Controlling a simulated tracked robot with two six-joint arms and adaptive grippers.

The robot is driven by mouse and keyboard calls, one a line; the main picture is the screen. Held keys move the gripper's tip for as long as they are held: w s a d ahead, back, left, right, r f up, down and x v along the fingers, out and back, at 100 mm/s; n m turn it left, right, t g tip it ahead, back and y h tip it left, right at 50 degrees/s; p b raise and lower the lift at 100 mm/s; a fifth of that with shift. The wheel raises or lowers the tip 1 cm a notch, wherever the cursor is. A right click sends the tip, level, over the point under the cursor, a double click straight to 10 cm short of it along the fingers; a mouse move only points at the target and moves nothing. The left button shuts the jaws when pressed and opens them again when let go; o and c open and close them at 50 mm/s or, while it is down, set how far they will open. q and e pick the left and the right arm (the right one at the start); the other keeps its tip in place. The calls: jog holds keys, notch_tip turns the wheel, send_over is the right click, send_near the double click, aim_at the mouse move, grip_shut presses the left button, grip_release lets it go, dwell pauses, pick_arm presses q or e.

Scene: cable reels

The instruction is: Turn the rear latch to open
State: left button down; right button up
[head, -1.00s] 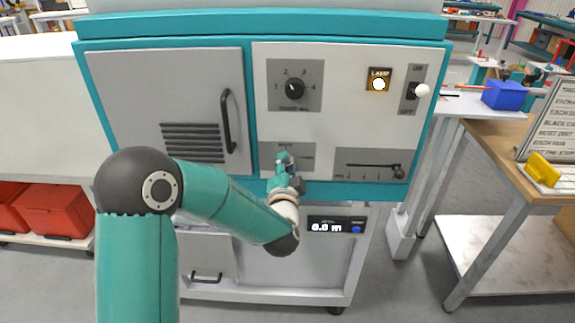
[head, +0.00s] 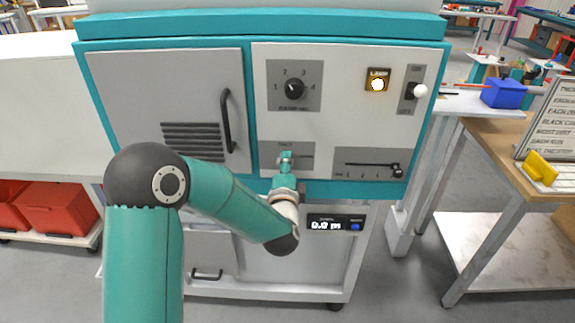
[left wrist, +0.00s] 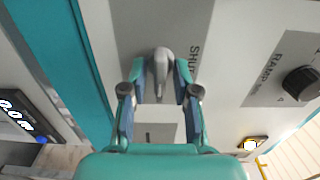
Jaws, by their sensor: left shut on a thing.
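The latch (left wrist: 161,66) is a grey, rounded handle on a grey plate marked SHUT, seen in the left wrist view. My left gripper (left wrist: 160,92) has one finger on each side of the handle and is shut on it. In the head view the left gripper (head: 286,163) is at the latch plate (head: 304,150), low in the middle of the machine's white panel, and hides most of the latch. My right gripper is not in view.
The panel carries a dial (head: 294,89), a lit lamp (head: 377,84), a white-tipped switch (head: 420,91) and a slider (head: 396,170). A door with a black handle (head: 227,120) is to the left. A small display (head: 325,224) is below. A workbench (head: 497,143) stands at the right.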

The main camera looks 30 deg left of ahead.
pick_arm(q)
jog(key=shift+w+d, duration=0.1)
jog(key=shift+d, duration=0.1)
jog(key=c, duration=1.2)
grip_release()
jog(key=shift+w+f, duration=0.1)
jog(key=v, duration=0.7)
jog(key=shift+s, duration=0.25)
